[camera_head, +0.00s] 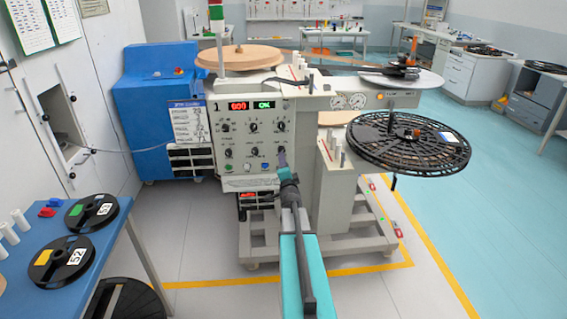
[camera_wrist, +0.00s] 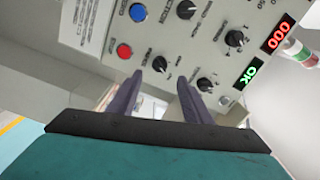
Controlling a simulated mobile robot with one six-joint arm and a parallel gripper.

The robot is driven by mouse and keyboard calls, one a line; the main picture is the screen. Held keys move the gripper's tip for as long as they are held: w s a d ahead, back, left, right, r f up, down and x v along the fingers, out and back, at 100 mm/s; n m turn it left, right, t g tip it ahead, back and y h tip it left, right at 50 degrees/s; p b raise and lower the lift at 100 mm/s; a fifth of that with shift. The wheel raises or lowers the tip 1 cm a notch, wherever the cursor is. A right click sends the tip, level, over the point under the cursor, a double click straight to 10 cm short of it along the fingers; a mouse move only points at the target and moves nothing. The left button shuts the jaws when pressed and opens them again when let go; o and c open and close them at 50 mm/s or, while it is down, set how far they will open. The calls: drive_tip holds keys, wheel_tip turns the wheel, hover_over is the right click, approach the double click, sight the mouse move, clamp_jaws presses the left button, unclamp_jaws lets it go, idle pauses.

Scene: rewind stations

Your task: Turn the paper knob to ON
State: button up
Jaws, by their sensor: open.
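The machine's light grey control panel (camera_head: 243,140) carries several dark knobs in rows below a red display and a green OK display. I cannot read the labels, so I cannot tell which knob is the paper knob. My gripper (camera_head: 282,156) is at the panel's lower right, in front of the knob there and partly covering it. In the wrist view my gripper (camera_wrist: 160,81) is open, with nothing between its two dark fingers. One knob (camera_wrist: 159,65) shows just beyond the fingertips, and another knob (camera_wrist: 206,85) is beside the right finger.
A red button (camera_wrist: 124,51) and a blue button (camera_wrist: 138,12) are on the same panel. A black perforated reel (camera_head: 408,146) juts out at the machine's right. A blue table (camera_head: 100,240) with reels stands at the left. A blue cabinet (camera_head: 150,110) is behind.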

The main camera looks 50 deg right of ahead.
drive_tip(key=shift+b+v, duration=0.35)
drive_tip(key=shift+v, duration=2.5)
drive_tip(key=shift+w, duration=0.1)
